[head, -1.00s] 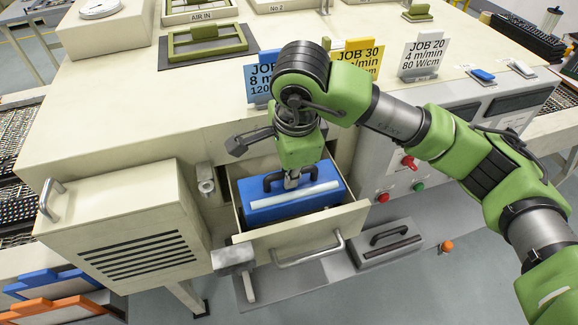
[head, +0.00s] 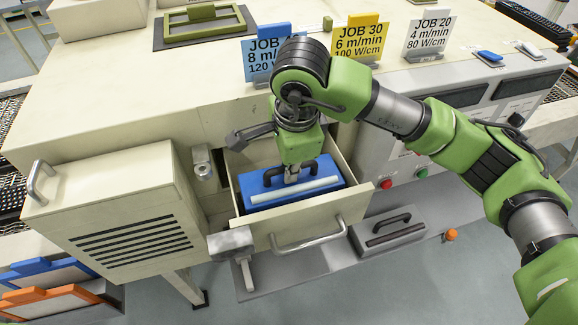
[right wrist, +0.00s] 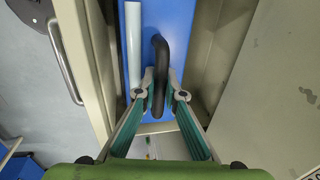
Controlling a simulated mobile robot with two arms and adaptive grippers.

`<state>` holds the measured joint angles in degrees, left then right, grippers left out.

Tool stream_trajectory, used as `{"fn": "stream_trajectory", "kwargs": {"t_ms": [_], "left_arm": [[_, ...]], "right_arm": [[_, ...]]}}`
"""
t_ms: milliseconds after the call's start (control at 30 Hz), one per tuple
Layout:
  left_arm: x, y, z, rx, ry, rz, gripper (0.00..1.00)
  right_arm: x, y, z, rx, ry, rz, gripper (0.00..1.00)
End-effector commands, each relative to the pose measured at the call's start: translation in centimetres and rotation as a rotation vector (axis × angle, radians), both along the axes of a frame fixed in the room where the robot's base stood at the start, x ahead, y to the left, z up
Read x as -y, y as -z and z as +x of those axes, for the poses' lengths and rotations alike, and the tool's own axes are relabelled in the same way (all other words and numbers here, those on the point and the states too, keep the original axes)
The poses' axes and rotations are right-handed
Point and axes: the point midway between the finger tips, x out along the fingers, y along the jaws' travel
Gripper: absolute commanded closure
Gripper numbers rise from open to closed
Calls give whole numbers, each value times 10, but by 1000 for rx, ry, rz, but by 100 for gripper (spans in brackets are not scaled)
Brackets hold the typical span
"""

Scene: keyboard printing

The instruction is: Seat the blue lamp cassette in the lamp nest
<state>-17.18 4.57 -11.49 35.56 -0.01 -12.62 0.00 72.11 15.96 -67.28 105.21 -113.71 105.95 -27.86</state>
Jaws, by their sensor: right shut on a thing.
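The blue lamp cassette (head: 272,182), with a black handle and a pale bar along its top, is inside the open cream drawer (head: 335,215) in the head view. The drawer front hides its lower part. My right gripper (head: 292,175) comes down from above and is shut on the black handle. In the right wrist view, the fingers (right wrist: 164,93) close around the handle (right wrist: 161,60), with the blue top (right wrist: 176,20) below. The lamp nest's floor is hidden under the cassette, so I cannot tell whether the cassette rests fully down. My left gripper is not in view.
A grey cassette (head: 390,235) with a black handle lies on the grey ledge right of the drawer. A vented cream box (head: 135,215) stands to the left. A grey block-like lever (head: 232,243) is near the drawer's front left. Job signs (head: 358,45) stand behind.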

Motion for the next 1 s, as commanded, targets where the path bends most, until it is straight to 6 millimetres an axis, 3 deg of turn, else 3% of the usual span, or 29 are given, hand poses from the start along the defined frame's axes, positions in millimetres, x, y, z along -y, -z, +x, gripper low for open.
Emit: {"fn": "stream_trajectory", "kwargs": {"t_ms": [1000], "left_arm": [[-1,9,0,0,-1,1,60]], "right_arm": [[0,-2,0,4,0,2,100]]}}
